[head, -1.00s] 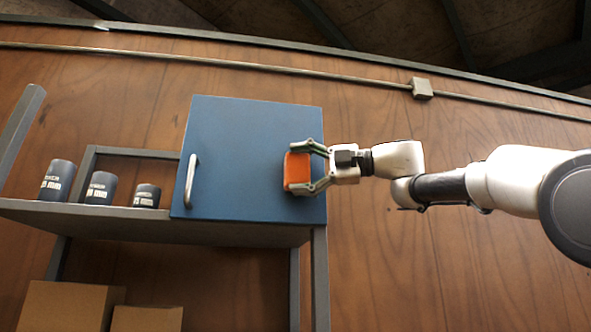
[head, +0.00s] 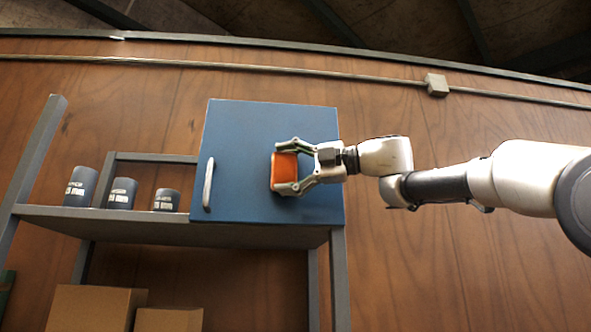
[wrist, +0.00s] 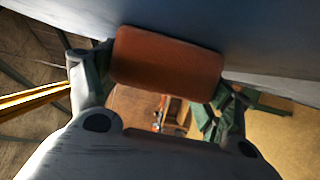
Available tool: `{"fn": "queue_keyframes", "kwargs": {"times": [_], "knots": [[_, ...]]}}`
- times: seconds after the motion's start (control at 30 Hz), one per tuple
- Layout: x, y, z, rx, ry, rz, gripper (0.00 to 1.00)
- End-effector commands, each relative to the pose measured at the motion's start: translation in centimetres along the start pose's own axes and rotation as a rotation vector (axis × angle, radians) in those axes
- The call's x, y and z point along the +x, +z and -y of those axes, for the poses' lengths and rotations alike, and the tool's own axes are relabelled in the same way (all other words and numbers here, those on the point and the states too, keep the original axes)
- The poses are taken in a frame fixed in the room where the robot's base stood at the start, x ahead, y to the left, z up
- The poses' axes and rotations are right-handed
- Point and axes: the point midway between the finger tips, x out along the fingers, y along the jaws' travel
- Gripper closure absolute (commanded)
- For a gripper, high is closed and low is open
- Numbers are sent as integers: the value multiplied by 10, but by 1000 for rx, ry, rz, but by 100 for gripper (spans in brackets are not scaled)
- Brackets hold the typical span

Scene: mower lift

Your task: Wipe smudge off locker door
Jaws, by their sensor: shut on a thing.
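The blue locker door (head: 235,150) is closed, with a pale vertical handle (head: 208,184) on its left side. My gripper (head: 287,166) is shut on an orange block-shaped pad (head: 284,171) in front of the door's right half. In the wrist view the pad (wrist: 168,60) sits between the two fingers, close against the blue-grey door surface (wrist: 215,18); I cannot tell for sure whether it touches. No smudge shows on the visible part of the door; the area behind the pad and gripper is hidden.
The locker stands on a grey shelf rack (head: 130,216). Several dark cans, one of them at the left (head: 81,187), stand left of the locker. Cardboard boxes (head: 95,308) sit below. A pipe with a junction box (head: 437,85) runs along the wooden wall above.

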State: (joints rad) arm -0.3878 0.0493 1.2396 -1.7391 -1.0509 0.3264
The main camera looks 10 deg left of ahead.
Motion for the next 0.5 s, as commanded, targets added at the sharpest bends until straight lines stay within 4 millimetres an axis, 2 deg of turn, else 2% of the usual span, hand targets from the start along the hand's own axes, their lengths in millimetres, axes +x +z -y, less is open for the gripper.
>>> {"fn": "queue_keyframes", "kwargs": {"times": [0.17, 0.5], "knots": [[6, -2, 1, 1, -1, 0, 44], [32, -15, 0, 1, -1, -1, 44]]}}
